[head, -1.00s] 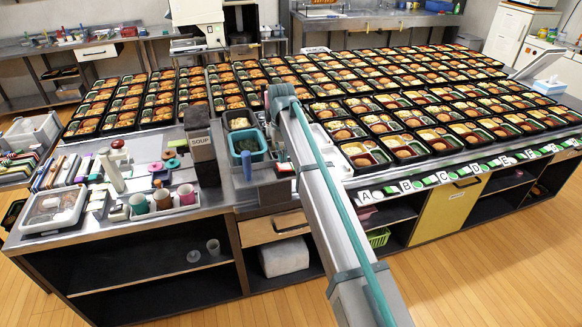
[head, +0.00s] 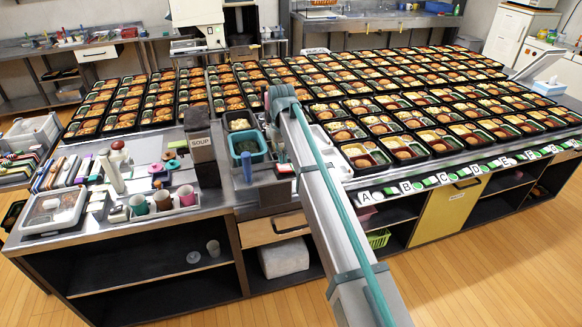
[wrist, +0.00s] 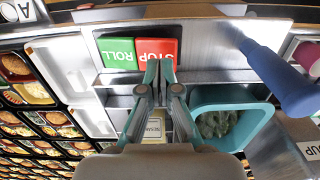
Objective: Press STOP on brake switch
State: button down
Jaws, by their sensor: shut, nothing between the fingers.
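The brake switch shows upside down in the wrist view, with a red STOP button (wrist: 158,48) beside a green ROLL button (wrist: 117,53) on a metal panel. My gripper (wrist: 158,66) is shut and empty.
A teal bin (wrist: 232,108) stands close to the right of my gripper in the wrist view, with a blue-handled object (wrist: 285,78) beyond it. A box marked SOUP (head: 201,155) stands on the counter. Rows of bento trays (head: 375,122) fill the table behind.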

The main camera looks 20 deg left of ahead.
aim_at(283, 167)
jog(key=shift+f+b, duration=0.35)
jog(key=shift+f, duration=1.1)
dwell(1.0)
jog(key=shift+r, duration=0.15)
jog(key=shift+r+p, duration=1.85)
jog(key=shift+r, duration=1.6)
